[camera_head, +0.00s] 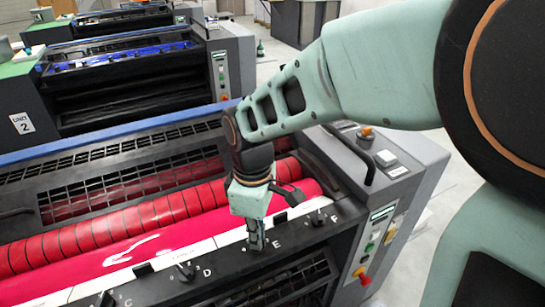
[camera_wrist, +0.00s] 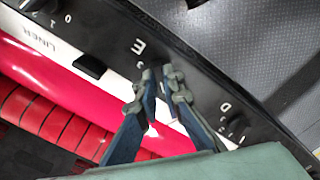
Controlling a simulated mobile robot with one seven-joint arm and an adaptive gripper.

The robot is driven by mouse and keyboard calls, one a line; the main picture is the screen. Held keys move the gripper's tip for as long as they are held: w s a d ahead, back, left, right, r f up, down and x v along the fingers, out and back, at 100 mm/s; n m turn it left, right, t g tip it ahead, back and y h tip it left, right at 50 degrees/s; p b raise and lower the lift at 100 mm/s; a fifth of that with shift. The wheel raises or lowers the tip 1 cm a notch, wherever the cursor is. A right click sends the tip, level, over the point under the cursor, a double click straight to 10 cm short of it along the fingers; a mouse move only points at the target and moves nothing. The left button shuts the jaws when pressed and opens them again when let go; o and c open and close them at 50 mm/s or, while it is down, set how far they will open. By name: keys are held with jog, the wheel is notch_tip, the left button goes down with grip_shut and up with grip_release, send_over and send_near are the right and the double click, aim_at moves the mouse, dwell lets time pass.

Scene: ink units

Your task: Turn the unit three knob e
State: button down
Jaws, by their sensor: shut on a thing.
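The rail (camera_head: 225,262) on the near press carries black knobs lettered C, D, E and F. My gripper (camera_head: 256,243) reaches straight down onto the rail beside the letter E (camera_head: 277,246). In the wrist view my gripper (camera_wrist: 163,78) has its two fingertips close together by the letter E (camera_wrist: 138,46), shut on knob E. The fingers hide nearly all of knob E, so its pointer angle cannot be told. Knob D (camera_head: 186,271) stands free to the left and knob F (camera_head: 317,218) to the right. The near press's unit number is not seen.
Red ink rollers (camera_head: 110,232) and a pink sheet-like roller lie behind the rail. A side panel (camera_head: 375,240) with buttons and a red-yellow switch (camera_head: 362,276) is at the right. A "UNIT 2" sign (camera_head: 22,123) marks the press behind. Grey floor is at the right.

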jog(key=n+p, duration=0.1)
jog(key=n, duration=0.3)
jog(key=shift+w+a+r+n+p, duration=0.15)
jog(key=shift+w+r+n+p, duration=0.05)
jog(key=shift+n+p, duration=0.2)
dwell(0.4)
jog(key=c, duration=2.1)
grip_release()
jog(key=shift+s+f, duration=0.1)
notch_tip(320, 180, up, 12)
jog(key=shift+r, duration=0.1)
